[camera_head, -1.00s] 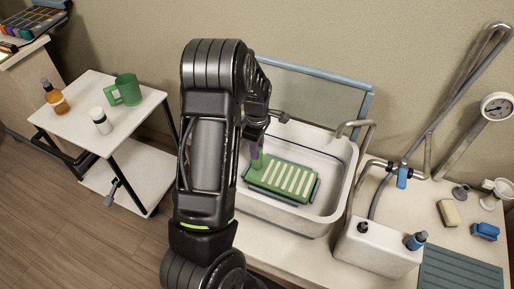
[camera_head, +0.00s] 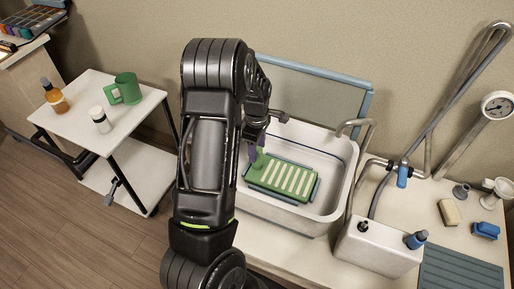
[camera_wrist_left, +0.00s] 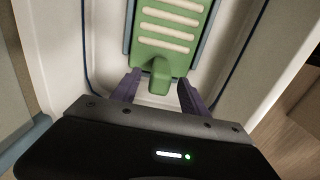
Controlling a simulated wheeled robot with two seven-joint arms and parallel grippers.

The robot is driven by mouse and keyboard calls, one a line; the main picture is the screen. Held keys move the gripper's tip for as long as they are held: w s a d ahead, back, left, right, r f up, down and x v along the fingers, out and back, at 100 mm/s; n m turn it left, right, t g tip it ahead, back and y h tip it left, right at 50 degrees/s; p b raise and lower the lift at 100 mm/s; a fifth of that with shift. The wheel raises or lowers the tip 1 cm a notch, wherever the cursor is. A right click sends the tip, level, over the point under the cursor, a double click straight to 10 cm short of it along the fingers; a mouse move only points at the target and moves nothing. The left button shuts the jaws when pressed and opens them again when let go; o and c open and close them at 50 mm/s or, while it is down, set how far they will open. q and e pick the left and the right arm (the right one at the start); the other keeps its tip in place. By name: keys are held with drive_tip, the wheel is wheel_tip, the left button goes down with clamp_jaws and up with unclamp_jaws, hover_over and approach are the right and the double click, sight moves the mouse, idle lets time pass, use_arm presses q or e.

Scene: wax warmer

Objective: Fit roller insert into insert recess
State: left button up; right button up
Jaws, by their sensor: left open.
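The roller insert (camera_head: 283,179) is a green slab with several cream bars and a green tab at its near-left end. It lies flat in the white basin, inside a blue-grey frame (camera_head: 314,191) that seems to border the insert recess. The recess floor is hidden under it. My left gripper (camera_head: 257,150) is at the tab end, partly hidden by my arm. In the left wrist view its purple fingers (camera_wrist_left: 159,80) are open, one on each side of the tab (camera_wrist_left: 160,78), with gaps visible. The insert's bars (camera_wrist_left: 170,30) run between the blue-grey edges there. My right gripper is out of view.
The white basin (camera_head: 336,205) has high walls around the insert, with a blue-framed panel (camera_head: 325,95) behind. A tap and a white box (camera_head: 375,250) stand at its right. A white cart (camera_head: 75,130) with a green mug (camera_head: 125,90) and bottles is at left.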

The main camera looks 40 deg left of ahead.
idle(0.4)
use_arm(q)
drive_tip(key=shift+r, duration=0.25)
drive_tip(key=shift+r+p, duration=3.1)
drive_tip(key=shift+r, duration=0.7)
wheel_tip(320, 180, up, 8)
drive_tip(key=b, duration=0.1)
drive_tip(key=shift+f, duration=0.15)
